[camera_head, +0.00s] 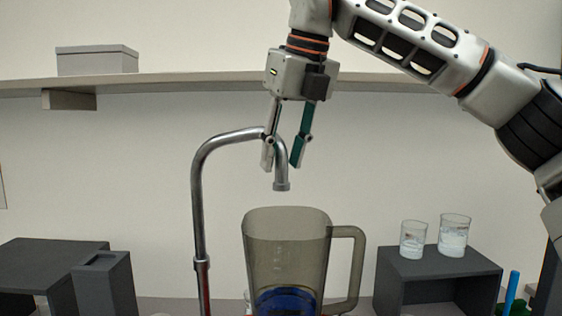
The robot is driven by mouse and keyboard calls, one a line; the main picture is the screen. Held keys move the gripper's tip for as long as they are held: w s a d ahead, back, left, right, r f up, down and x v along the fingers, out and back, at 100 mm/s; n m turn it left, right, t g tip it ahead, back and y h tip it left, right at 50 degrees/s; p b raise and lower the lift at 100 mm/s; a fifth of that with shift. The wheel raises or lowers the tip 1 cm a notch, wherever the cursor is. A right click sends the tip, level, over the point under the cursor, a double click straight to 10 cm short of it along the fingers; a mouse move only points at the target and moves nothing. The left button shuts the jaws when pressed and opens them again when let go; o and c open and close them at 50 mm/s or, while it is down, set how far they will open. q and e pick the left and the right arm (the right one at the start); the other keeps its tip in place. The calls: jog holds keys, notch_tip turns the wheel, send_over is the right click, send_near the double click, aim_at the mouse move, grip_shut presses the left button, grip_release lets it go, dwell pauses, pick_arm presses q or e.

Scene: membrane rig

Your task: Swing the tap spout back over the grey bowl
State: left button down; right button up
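The metal tap (198,210) rises left of centre, and its curved spout (281,184) bends over to the right, its outlet pointing down. In the picture the outlet is above a smoky see-through jug (285,240); the depth between them is unclear. My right gripper (281,165) points down at the spout's downturned end. One finger overlaps the bend and the other is on its right side, with the tube between them. I cannot tell whether the fingers press on it. I cannot make out a grey bowl. My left gripper is not in view.
The jug's handle (356,270) sticks out to the right, and something blue (285,301) shows through its lower wall. Two beakers of white material (453,238) stand on a dark box (440,266) at right. Dark blocks (104,285) stand at left. A shelf (180,83) runs behind.

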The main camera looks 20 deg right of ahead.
jog(key=shift+x, duration=0.8)
jog(key=shift+a, duration=0.1)
grip_shut()
jog(key=shift+s+a, duration=0.1)
